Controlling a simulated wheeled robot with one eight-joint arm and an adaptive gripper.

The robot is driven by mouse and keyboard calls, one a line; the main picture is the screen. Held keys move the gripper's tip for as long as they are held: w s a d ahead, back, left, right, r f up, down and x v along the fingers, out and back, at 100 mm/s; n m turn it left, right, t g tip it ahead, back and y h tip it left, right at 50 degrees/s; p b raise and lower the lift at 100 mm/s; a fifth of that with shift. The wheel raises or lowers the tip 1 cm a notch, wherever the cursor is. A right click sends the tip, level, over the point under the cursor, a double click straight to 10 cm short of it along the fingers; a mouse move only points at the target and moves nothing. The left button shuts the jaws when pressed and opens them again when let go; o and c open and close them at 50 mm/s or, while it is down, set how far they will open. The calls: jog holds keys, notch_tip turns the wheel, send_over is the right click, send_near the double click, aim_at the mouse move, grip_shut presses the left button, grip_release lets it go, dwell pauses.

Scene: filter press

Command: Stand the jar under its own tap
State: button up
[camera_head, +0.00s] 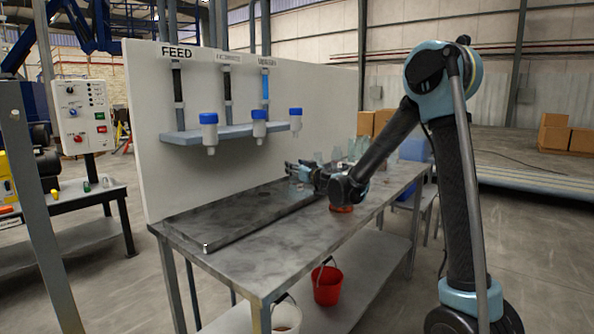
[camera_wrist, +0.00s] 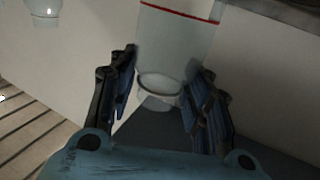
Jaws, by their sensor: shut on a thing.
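My gripper (camera_head: 292,172) is at the right end of the dark tray, in front of the white panel. In the wrist view its two fingers (camera_wrist: 163,97) are shut on a clear jar (camera_wrist: 178,40) with a red line around it. The jar is hard to make out in the head view, where the gripper partly hides it. Three white taps with blue caps sit along a grey shelf: left (camera_head: 209,132), middle (camera_head: 259,127) and right (camera_head: 296,123).
The dark tray (camera_head: 225,232) lies along the panel, and its left part is clear. A red item (camera_head: 341,209) lies by my arm. A red bucket (camera_head: 327,287) is below.

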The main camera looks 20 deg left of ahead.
jog(key=o, duration=1.1)
jog(key=shift+f, duration=0.1)
jog(key=shift+c, duration=0.2)
jog(key=v, duration=1.2)
